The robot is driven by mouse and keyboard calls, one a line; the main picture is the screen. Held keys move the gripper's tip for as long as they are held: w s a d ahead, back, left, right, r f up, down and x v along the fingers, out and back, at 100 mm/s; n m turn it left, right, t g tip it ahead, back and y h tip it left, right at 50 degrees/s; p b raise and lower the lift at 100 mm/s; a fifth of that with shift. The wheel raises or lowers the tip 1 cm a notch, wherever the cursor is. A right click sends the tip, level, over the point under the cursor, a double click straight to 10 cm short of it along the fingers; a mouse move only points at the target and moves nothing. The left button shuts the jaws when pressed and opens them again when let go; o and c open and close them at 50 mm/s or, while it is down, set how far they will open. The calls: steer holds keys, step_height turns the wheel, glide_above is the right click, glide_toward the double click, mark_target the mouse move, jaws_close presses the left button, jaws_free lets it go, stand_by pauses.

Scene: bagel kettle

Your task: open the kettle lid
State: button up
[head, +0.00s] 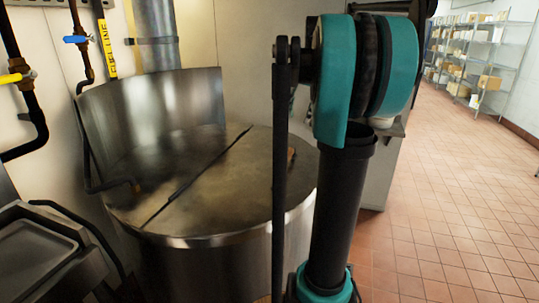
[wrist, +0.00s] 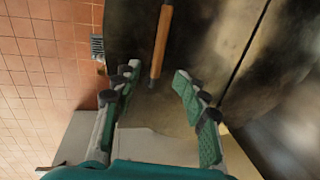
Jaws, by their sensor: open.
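The kettle (head: 215,262) is a big round steel vessel at the left of the head view. Its flat lid (head: 225,190) is down, with a dark seam running across it. A brown wooden handle (head: 291,156) shows at the lid's right side, partly hidden by my arm. In the wrist view the handle (wrist: 162,40) is a wooden bar over the dark, stained lid (wrist: 210,35). My gripper (wrist: 155,74) is open, and the handle's near end lies between its fingertips in the picture. I see no clear contact. My arm hides the gripper in the head view.
A curved steel backsplash (head: 150,105) rises behind the kettle, with dark pipes (head: 30,120) at the left. A steel tray (head: 40,245) stands at lower left. The tiled floor (head: 440,210) is clear at right, with shelves (head: 470,50) far back.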

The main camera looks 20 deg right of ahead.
mark_target(286, 158)
steer(key=x, duration=1.7)
steer(key=shift+a+f, duration=0.1)
steer(key=shift+f, duration=0.15)
jaws_close()
